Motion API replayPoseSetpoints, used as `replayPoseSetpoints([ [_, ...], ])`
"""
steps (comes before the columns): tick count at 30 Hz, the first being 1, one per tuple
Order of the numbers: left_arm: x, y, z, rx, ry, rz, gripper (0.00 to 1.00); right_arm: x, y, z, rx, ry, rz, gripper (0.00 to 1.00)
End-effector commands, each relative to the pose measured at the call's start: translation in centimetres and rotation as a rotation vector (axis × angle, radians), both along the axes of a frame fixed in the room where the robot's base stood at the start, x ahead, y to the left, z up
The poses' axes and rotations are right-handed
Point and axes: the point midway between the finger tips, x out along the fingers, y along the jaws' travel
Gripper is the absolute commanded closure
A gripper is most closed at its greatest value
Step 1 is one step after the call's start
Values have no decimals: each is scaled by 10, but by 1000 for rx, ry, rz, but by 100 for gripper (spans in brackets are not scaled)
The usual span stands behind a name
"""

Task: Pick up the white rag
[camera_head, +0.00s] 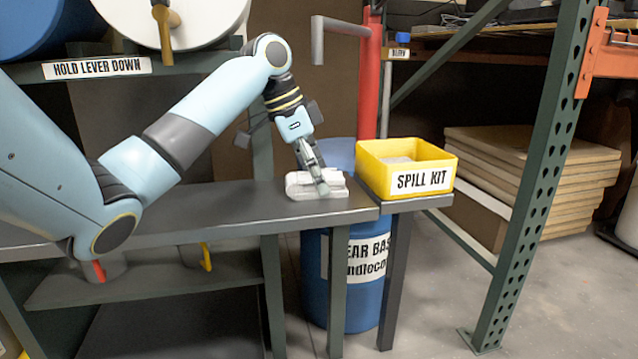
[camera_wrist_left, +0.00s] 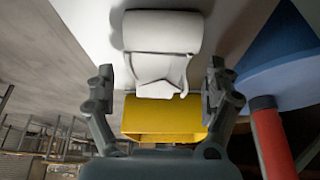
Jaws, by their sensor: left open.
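The white rag (camera_head: 300,187) lies folded on the grey table near its right end. In the left wrist view the rag (camera_wrist_left: 162,32) has a rolled upper part and a folded lower part. My left gripper (camera_head: 316,180) points down at the rag in the head view and partly covers it. In the left wrist view my left gripper (camera_wrist_left: 158,88) is open, with one finger to each side of the rag's lower part. Nothing is held between the fingers. Whether they touch the rag cannot be told. My right gripper is out of view.
A yellow spill kit bin (camera_head: 408,182) stands on a small stand just right of the rag. A blue drum (camera_head: 345,280) stands below, and a red pipe (camera_head: 369,90) rises behind. The table (camera_head: 220,212) left of the rag is clear.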

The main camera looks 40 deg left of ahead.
Motion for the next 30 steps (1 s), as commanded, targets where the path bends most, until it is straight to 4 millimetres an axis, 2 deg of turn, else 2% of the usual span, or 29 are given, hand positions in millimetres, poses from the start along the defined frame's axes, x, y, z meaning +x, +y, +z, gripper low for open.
replayPoseSetpoints([
  [22,0,0,-4,0,1,0,13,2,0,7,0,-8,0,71],
  [23,0,0,-4,0,1,0,15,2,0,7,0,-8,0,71],
  [30,0,0,-4,0,1,0,46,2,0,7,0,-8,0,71],
])
